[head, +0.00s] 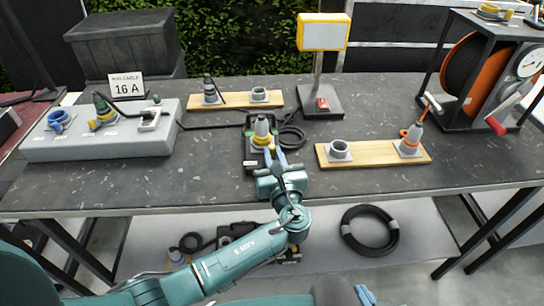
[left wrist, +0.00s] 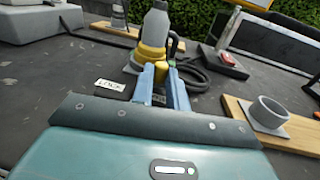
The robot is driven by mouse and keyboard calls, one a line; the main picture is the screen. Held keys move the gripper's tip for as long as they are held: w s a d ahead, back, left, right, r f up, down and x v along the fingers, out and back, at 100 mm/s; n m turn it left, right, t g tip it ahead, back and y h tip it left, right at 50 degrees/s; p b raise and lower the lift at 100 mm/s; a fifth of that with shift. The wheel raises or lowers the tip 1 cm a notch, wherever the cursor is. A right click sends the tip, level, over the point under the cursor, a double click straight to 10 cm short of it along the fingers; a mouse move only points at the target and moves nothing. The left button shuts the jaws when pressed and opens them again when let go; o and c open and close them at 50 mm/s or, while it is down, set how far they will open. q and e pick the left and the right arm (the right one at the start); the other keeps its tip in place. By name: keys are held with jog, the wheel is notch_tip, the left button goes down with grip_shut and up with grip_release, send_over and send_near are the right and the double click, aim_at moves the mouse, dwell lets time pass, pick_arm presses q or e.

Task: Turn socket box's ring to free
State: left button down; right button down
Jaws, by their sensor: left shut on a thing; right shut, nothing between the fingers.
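The socket box (head: 250,160) is a dark box at the middle of the table. A grey plug (head: 262,126) stands upright in it, and its yellow ring (head: 261,141) is around the plug's foot. In the left wrist view the plug (left wrist: 155,27) rises from the yellow ring (left wrist: 150,57). My left gripper (head: 275,156) is at the near side of the ring, its blue fingers (left wrist: 160,82) shut on the ring's near part. A "LOCK" label (left wrist: 110,86) lies left of the fingers; another label is mostly hidden between them. A blue fingertip of my right gripper (head: 365,295) shows at the bottom edge, away from the table.
A black cable (head: 292,137) coils right of the box. Wooden boards with sockets lie behind (head: 235,101) and right (head: 372,153). A grey socket panel (head: 100,145) is at left, a cable reel (head: 470,75) at right, a signpost (head: 318,75) behind. The front table strip is clear.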

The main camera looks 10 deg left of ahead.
dwell(0.3)
pick_arm(q)
jog(key=c, duration=1.4)
grip_release()
